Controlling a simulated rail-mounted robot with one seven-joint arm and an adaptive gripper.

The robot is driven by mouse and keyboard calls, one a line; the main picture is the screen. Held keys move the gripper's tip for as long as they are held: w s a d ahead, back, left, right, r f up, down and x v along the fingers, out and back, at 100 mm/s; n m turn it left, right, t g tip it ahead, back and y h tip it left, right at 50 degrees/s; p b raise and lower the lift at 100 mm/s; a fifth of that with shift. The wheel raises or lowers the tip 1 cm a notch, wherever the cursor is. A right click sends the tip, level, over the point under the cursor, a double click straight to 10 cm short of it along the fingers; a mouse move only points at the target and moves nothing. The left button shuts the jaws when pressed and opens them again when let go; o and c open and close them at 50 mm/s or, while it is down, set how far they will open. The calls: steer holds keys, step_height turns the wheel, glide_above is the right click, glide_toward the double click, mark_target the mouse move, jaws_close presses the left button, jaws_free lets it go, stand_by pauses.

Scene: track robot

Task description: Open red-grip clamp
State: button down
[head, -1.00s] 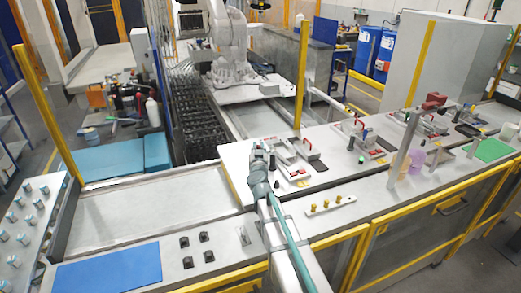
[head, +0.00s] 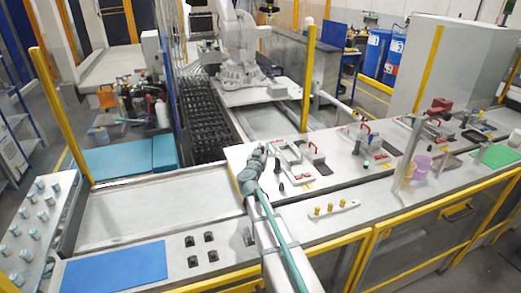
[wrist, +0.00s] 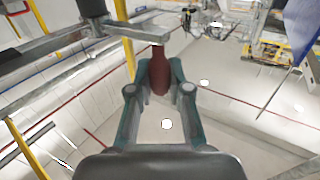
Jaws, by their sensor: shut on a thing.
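My gripper (head: 264,152) reaches over the near left end of the light fixture plate (head: 240,157). In the wrist view its two teal-grey fingers (wrist: 159,88) stand on either side of a dark red grip (wrist: 159,72) and are shut on it. The grip's lower end lies between the fingertips. A grey metal bar (wrist: 60,52) with a dark post (wrist: 91,8) crosses the upper left of the wrist view, close to the grip. In the head view my gripper mostly hides the held grip. I cannot tell the clamp's exact angle.
Other red-handled clamps stand to the right, one nearby (head: 313,148) and one farther back (head: 366,127). A tall grey post (head: 408,160) and a purple cup (head: 421,165) stand farther right. A strip with yellow pegs (head: 330,208) lies in front. The left tray (head: 150,205) is clear.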

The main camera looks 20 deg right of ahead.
steer(key=c, duration=1.1)
jaws_free()
steer(key=shift+s, duration=0.1)
steer(key=v, duration=1.2)
steer(key=shift+d, duration=0.1)
steer(key=shift+f, duration=0.1)
